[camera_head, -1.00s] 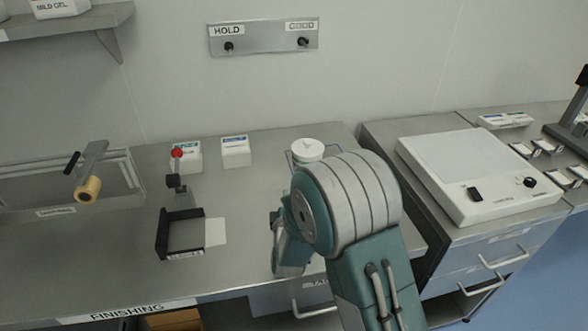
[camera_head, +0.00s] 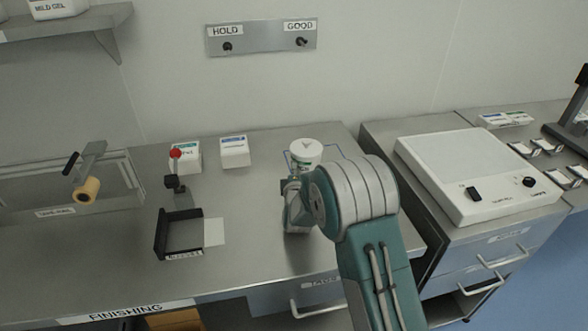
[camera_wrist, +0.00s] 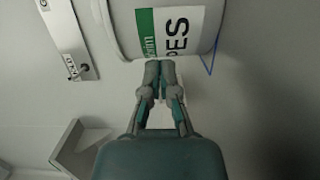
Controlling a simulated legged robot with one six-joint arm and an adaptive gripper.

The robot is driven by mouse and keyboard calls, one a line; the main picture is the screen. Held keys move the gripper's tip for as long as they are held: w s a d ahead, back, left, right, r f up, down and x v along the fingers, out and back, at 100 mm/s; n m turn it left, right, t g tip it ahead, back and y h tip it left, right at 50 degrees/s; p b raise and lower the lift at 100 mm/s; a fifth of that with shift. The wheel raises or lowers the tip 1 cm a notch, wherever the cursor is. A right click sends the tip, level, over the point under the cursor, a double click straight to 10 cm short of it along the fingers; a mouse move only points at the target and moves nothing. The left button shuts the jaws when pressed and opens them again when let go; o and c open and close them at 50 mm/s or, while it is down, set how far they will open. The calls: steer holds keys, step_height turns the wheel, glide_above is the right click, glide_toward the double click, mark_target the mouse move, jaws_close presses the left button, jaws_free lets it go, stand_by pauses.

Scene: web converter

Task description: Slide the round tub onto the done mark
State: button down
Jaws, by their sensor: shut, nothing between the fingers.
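The round white tub (camera_head: 305,153) stands upright at the back right of the finishing bench. Its green and white label fills the top of the wrist view (camera_wrist: 165,28). In the head view my arm hides part of the outline and the gripper's tips.
Two white boxes (camera_head: 235,152) (camera_head: 186,158) stand left of the tub. A white flat device (camera_head: 480,175) stands on the right counter. The bench between the boxes and tub is clear.

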mark_target(307, 165)
steer(key=shift+a, duration=0.1)
steer(key=w+d, duration=0.3)
steer(key=w, duration=0.1)
steer(key=shift+w+d, duration=0.25)
steer(key=shift+d, duration=0.15)
steer(key=shift+a, duration=0.1)
